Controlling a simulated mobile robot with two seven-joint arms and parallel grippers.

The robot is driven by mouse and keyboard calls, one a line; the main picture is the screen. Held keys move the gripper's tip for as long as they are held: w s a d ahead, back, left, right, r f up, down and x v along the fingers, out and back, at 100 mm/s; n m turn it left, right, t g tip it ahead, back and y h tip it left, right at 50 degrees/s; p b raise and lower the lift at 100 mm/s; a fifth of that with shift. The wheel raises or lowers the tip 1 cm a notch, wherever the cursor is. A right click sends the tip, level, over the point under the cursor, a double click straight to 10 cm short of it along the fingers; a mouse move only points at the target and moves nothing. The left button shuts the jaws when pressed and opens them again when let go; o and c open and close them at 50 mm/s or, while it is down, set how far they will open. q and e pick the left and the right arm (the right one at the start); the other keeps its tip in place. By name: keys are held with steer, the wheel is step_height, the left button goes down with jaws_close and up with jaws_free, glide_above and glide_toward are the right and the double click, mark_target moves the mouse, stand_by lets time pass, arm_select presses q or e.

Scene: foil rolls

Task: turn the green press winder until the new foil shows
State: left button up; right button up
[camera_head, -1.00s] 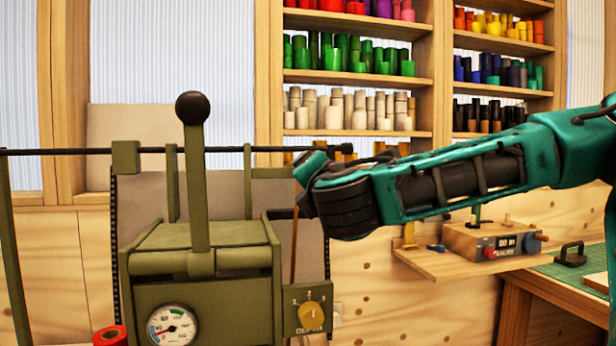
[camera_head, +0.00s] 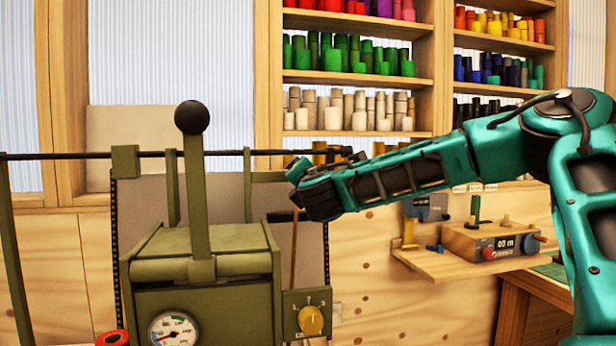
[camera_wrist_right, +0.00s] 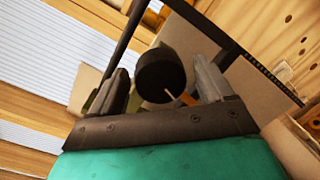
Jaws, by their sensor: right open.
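The olive-green press (camera_head: 200,240) stands at the left in the head view, with an upright lever and black ball knob (camera_head: 192,117). A dark rod (camera_head: 80,156) runs across its top. My right gripper is at the press's upper right, its fingers mostly hidden there by my wrist. In the right wrist view, my right gripper (camera_wrist_right: 160,68) is open, with a round black knob (camera_wrist_right: 160,75) between its fingers. I cannot tell whether the fingers touch it. A grey-beige sheet (camera_head: 140,205) hangs behind the press. My left gripper is out of view.
A dial with numbers (camera_head: 311,320) and a gauge (camera_head: 172,330) are on the press front. A red roll (camera_head: 112,338) lies at lower left. A wall ledge (camera_head: 450,268) holds a small box with a display (camera_head: 492,243). Shelves of coloured rolls (camera_head: 350,55) stand behind.

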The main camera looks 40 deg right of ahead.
steer(key=shift+w+d, duration=0.1)
steer(key=shift+w, duration=0.05)
steer(key=c, duration=1)
steer(key=shift+f, duration=0.1)
